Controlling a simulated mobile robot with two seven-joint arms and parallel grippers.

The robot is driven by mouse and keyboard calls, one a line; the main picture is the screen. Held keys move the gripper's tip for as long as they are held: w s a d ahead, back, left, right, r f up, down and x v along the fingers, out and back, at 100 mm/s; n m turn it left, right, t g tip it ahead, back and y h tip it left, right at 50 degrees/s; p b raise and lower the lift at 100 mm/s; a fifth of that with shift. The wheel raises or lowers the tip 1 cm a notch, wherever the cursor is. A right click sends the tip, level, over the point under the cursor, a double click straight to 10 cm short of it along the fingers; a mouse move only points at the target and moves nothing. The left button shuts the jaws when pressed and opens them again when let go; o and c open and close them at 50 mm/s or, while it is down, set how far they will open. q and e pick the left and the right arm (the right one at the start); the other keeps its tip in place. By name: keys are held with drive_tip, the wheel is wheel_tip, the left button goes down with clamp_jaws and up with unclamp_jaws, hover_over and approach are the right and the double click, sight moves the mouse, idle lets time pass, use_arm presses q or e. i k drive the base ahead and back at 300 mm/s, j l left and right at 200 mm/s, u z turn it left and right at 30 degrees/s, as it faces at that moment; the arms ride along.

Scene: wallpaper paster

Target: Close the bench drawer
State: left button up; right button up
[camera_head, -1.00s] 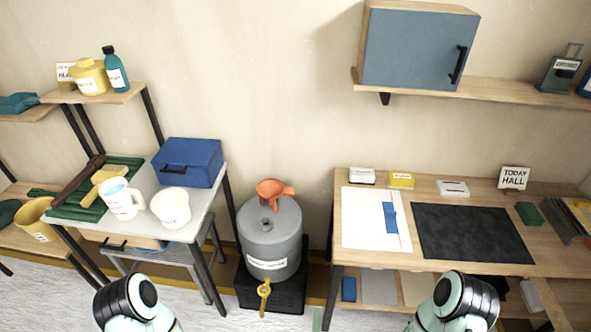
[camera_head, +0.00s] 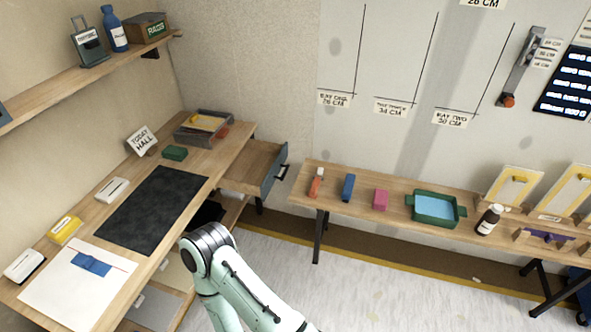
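The bench drawer (camera_head: 254,168) is pulled out from the far right end of the wooden bench (camera_head: 150,258). Its wooden inside looks empty, and its blue-grey front carries a dark handle (camera_head: 282,171). One of my arms, pale green with a dark joint, rises from the bottom in front of the bench, nearer to me than the drawer. Its gripper is hidden or out of the frame. The other arm does not show.
A paper tray (camera_head: 184,135) sits on the bench near the drawer. Pale floor (camera_head: 300,255) lies open between the benches.

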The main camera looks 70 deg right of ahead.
sight(254, 171)
drive_tip(key=z, duration=2.3)
drive_tip(key=i+z, duration=0.15)
drive_tip(key=i, duration=0.3)
drive_tip(key=i+j+z, duration=0.15)
drive_tip(key=i, duration=0.35)
drive_tip(key=i+j+z, duration=0.15)
drive_tip(key=i, duration=0.3)
drive_tip(key=i+j+z, duration=0.15)
drive_tip(key=i, duration=0.3)
